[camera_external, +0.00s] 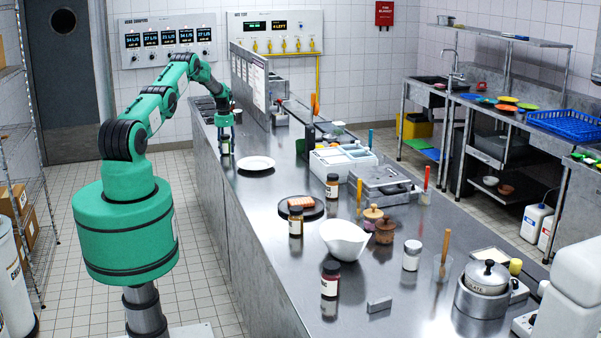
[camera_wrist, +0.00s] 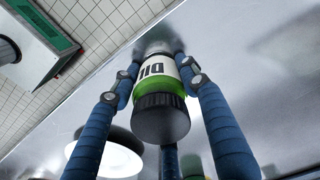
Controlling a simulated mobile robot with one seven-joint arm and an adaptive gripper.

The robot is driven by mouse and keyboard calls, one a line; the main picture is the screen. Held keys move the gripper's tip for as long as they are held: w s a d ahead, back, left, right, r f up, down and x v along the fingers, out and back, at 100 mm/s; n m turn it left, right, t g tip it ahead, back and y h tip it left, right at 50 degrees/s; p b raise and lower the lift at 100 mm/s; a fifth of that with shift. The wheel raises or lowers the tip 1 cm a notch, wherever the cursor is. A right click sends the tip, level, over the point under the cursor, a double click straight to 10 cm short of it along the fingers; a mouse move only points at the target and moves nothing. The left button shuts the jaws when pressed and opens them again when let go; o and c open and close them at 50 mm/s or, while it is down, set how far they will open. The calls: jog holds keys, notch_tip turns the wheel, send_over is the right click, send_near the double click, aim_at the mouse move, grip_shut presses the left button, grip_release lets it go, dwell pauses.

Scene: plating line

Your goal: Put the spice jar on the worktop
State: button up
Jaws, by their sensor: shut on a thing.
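The spice jar (camera_wrist: 162,95) shows in the wrist view with a black lid, a green band and a white label. My gripper (camera_wrist: 157,68) is shut on it, with blue fingers on both sides of the jar. In the external view my gripper (camera_external: 224,138) is over the far left part of the steel worktop (camera_external: 222,180), near its left edge. The jar (camera_external: 225,149) shows small between the fingers and looks upright. Its base is close to the steel surface; I cannot tell whether it touches.
A white plate (camera_external: 256,163) lies just right of and nearer than my gripper. Other jars (camera_external: 332,186), a white bowl (camera_external: 344,239) and a dark round board (camera_external: 312,213) stand further along the worktop. The strip along the left edge is bare. A partition (camera_external: 250,85) rises behind.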

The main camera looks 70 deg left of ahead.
aim_at(225, 135)
jog(key=o, duration=1.4)
jog(key=shift+c, duration=0.2)
notch_tip(225, 135, up, 12)
jog(key=shift+r+b, duration=0.1)
jog(key=shift+b, duration=0.3)
jog(key=shift+r, duration=0.1)
